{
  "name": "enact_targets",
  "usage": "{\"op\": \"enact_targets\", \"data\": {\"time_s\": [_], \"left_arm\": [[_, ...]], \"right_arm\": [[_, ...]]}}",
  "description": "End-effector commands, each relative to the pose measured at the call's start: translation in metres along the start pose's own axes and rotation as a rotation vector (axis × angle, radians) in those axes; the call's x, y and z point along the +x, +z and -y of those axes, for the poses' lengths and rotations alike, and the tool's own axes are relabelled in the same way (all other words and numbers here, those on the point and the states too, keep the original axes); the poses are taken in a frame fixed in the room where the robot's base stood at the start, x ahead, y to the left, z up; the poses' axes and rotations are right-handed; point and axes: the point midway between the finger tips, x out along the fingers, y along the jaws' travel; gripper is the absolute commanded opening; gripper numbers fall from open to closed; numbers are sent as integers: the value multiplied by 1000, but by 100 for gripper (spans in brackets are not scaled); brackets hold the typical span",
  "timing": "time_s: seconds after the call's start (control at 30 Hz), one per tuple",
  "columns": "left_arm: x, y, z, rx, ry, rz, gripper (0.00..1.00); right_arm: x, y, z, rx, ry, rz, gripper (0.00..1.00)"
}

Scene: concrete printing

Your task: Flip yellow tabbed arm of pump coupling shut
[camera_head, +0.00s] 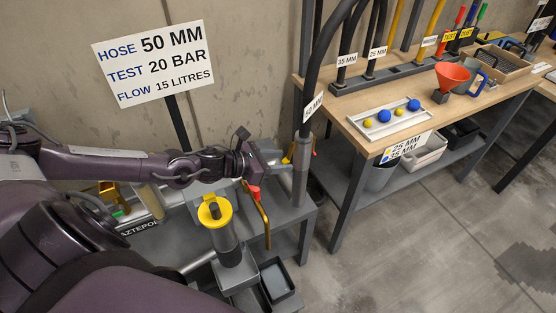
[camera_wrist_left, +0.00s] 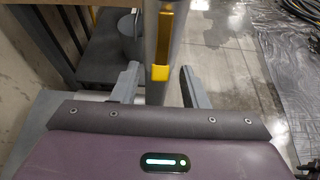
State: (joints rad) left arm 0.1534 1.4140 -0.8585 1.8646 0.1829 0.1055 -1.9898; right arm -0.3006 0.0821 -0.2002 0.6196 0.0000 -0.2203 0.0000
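The grey upright pump coupling (camera_head: 300,180) stands at the near bench's right end, with a black hose (camera_head: 319,85) entering its top. A yellow tabbed arm (camera_head: 288,156) shows in part beside the coupling, next to my gripper. In the left wrist view the arm lies upright along the grey pipe, its bright yellow tab (camera_wrist_left: 160,73) at its lower end. My left gripper (camera_head: 284,161) is at the coupling; its fingers (camera_wrist_left: 158,88) are apart, one each side of the pipe and tab. Contact cannot be told. My right gripper is not in view.
A yellow-capped cylinder (camera_head: 214,211) and a red-tipped brass lever (camera_head: 262,215) are close below my left forearm. A sign (camera_head: 153,62) stands behind. A wooden workbench (camera_head: 345,128) with a tray of balls (camera_head: 372,133) is to the right. Open floor (camera_head: 430,240) lies in front of it.

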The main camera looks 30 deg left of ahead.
Motion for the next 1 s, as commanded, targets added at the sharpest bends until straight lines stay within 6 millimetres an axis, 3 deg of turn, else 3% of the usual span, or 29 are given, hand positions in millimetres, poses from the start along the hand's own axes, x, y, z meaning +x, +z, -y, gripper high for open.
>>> {"op": "enact_targets", "data": {"time_s": [0.07,0.4,0.73,1.0], "left_arm": [[0,0,0,0,0,0,40],[0,0,0,-1,0,0,0],[8,-7,0,-2,-1,95,0],[7,-2,0,0,0,125,0]], "right_arm": [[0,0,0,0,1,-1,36],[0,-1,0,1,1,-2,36],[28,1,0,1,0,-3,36],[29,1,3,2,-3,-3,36]]}}
